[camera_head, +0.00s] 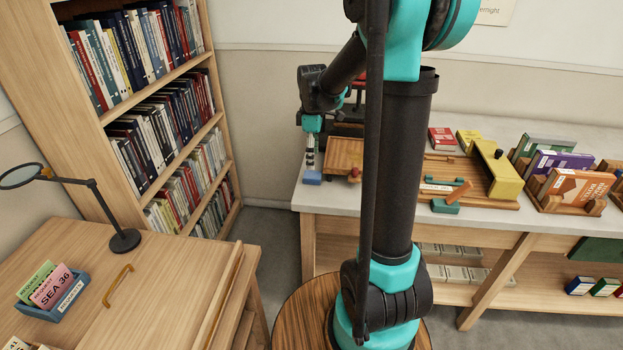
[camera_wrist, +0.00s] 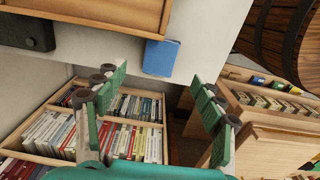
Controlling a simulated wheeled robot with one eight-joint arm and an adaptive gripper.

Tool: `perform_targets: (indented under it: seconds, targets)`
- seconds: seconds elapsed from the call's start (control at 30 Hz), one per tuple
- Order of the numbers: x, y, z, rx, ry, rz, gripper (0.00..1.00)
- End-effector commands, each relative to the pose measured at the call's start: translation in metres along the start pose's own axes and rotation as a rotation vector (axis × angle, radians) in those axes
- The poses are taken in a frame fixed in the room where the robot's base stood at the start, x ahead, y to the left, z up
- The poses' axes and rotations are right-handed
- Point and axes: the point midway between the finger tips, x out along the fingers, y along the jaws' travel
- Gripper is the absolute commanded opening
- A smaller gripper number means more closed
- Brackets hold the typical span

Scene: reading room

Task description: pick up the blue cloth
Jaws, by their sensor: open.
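The blue cloth (camera_head: 312,178) is a small flat blue patch at the left front edge of the grey-topped counter. In the wrist view the cloth (camera_wrist: 160,57) lies on the pale top, beyond the fingertips and roughly in line with the space between them. My gripper (camera_head: 310,163) points down just above the cloth in the head view. In the wrist view my gripper (camera_wrist: 158,82) has its two green-padded fingers spread wide with nothing between them. I cannot tell the exact height of the gap between fingertips and cloth.
A wooden tray (camera_head: 345,153) sits right beside the cloth. Books in wooden stands (camera_head: 575,190) and a yellow block (camera_head: 497,172) are further right on the counter. A tall bookcase (camera_head: 75,120) and a desk with a lamp (camera_head: 124,240) are at left.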

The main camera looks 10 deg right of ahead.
Motion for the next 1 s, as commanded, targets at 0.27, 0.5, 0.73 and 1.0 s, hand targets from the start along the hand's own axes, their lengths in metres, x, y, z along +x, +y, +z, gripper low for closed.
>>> perform_targets:
  seconds: [0.27, 0.5, 0.73, 1.0]
  targets:
    - [0.021, 0.0, 0.0, 0.0, 0.0, 0.0, 0.69]
    - [0.052, 0.0, -0.002, 0.0, 0.0, 0.0, 0.69]
    - [0.07, 0.0, -0.001, 0.001, 0.0, 0.0, 0.69]
    - [0.07, 0.0, -0.001, 0.001, 0.0, 0.0, 0.63]
